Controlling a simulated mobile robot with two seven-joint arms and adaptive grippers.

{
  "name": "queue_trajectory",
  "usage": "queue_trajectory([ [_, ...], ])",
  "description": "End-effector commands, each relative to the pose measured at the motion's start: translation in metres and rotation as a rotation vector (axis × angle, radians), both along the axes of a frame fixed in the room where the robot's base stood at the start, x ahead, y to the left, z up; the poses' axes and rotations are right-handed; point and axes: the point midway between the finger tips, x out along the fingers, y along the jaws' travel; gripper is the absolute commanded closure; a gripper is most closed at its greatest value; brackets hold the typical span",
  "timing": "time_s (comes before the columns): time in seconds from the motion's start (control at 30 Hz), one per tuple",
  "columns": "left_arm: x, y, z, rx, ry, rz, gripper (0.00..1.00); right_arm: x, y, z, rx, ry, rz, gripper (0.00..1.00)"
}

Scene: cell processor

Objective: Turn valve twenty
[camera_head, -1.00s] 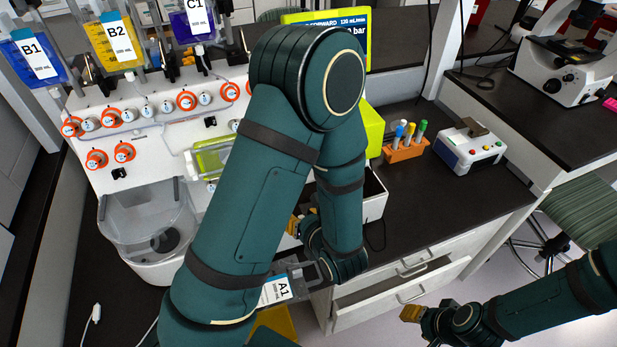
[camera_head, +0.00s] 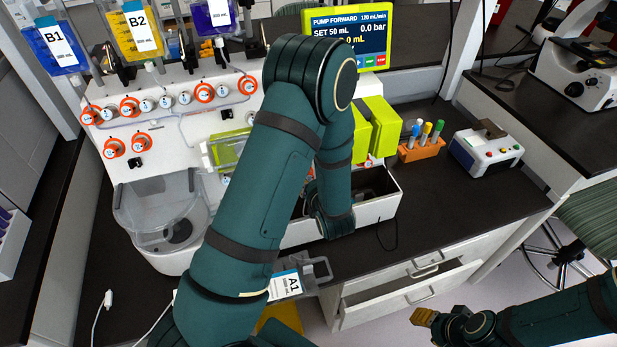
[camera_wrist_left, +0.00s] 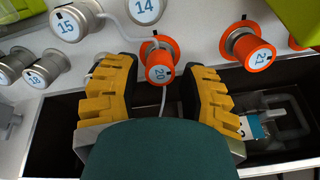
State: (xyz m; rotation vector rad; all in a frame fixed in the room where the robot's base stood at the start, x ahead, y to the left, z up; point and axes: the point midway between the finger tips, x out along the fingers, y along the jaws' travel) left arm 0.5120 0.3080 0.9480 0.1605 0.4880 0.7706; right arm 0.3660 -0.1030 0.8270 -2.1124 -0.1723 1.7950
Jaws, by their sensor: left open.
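Valve 20 (camera_wrist_left: 160,73) is a small knob with an orange rim and a blue-white numbered face, in the left wrist view. My left gripper (camera_wrist_left: 164,67) is open, its yellow ridged fingers on either side of valve 20 with gaps at both sides. I cannot tell how deep the knob sits between them. In the head view my left arm hides this valve and the left gripper. My right gripper (camera_head: 425,317) is at the lower right, away from the machine; its jaw opening is unclear.
Orange-rimmed valve 21 (camera_wrist_left: 258,55) is to the right of valve 20. Silver valves 15 (camera_wrist_left: 70,25), 14 (camera_wrist_left: 147,8) and 18 (camera_wrist_left: 40,75) are close by at the left and above. An open white box (camera_head: 385,205) is below the panel. A pump screen (camera_head: 347,35) stands behind.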

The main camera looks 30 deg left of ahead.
Motion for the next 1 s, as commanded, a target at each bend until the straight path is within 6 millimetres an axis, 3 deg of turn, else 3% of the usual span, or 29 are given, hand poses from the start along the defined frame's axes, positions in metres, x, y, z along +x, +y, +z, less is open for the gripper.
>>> queue_trajectory([
  [0.2, 0.0099, 0.0116, -0.0060, 0.001, 0.001, 0.001, 0.58, -0.0003, 0.0001, -0.0004, 0.000, 0.001, 0.000, 0.53],
  [0.5, 0.0109, 0.0126, -0.0064, 0.001, 0.001, 0.000, 0.58, -0.0003, 0.0001, -0.0004, 0.000, 0.001, 0.000, 0.53],
  [0.53, 0.0109, 0.0126, -0.0064, 0.001, 0.001, 0.000, 0.62, -0.0003, 0.0001, -0.0004, 0.000, 0.001, 0.000, 0.53],
  [0.63, 0.0108, 0.0125, -0.0063, 0.001, 0.001, 0.000, 0.97, -0.0003, 0.0001, -0.0004, 0.000, 0.001, 0.000, 0.53],
  [0.67, 0.0108, 0.0125, -0.0063, 0.001, 0.001, 0.000, 1.00, -0.0003, 0.0001, -0.0004, 0.000, 0.001, 0.000, 0.53],
  [1.0, 0.0108, 0.0124, -0.0074, -0.016, -0.019, 0.011, 1.00, -0.0014, 0.0003, -0.0056, 0.000, 0.003, 0.002, 0.53],
])
